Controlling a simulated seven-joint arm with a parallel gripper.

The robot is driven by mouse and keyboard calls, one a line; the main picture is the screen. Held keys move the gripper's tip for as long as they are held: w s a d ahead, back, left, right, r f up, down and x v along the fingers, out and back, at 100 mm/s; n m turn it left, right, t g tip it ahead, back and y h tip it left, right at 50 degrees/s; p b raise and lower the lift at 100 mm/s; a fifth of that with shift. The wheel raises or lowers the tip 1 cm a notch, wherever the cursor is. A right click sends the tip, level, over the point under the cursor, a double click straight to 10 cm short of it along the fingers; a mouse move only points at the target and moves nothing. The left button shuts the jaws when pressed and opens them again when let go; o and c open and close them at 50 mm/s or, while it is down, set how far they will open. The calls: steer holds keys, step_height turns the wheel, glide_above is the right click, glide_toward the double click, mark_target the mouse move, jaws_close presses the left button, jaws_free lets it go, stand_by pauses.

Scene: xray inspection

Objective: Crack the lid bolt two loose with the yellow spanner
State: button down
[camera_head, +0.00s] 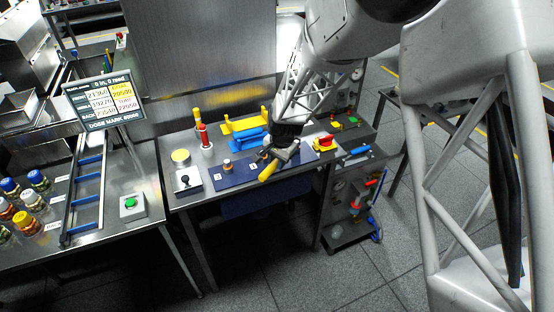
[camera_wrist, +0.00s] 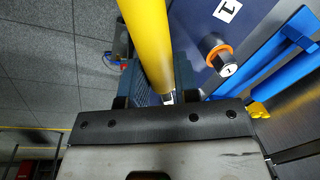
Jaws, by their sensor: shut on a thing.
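My gripper (camera_head: 280,150) is over the right part of a dark blue mat on the bench. It is shut on the yellow spanner (camera_head: 268,171), whose thick yellow handle points down toward the front edge. In the wrist view the handle (camera_wrist: 147,38) runs up and out of the picture from between my fingers (camera_wrist: 153,90). A silver bolt with an orange collar (camera_wrist: 217,50) stands beside the handle, apart from it, near a label reading 1; it also shows in the head view (camera_head: 227,164). I cannot make out bolt two or the spanner's working end; my gripper covers that area.
A blue and yellow rack (camera_head: 245,130) stands behind the mat. A red and white cylinder (camera_head: 204,137), a yellow-topped tin (camera_head: 181,157) and a black-knobbed box (camera_head: 187,181) are to the left. A red and yellow block (camera_head: 324,143) is at the right.

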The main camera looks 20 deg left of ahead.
steer(key=shift+f, duration=0.5)
steer(key=shift+d, duration=0.1)
steer(key=shift+s+d+n, duration=0.1)
steer(key=shift+d+n, duration=1.1)
steer(key=shift+d, duration=0.05)
steer(key=shift+d, duration=0.1)
steer(key=shift+d, duration=0.55)
stand_by(0.5)
steer(key=shift+w+a+m, duration=0.15)
steer(key=shift+w+m, duration=0.05)
steer(key=shift+m, duration=0.1)
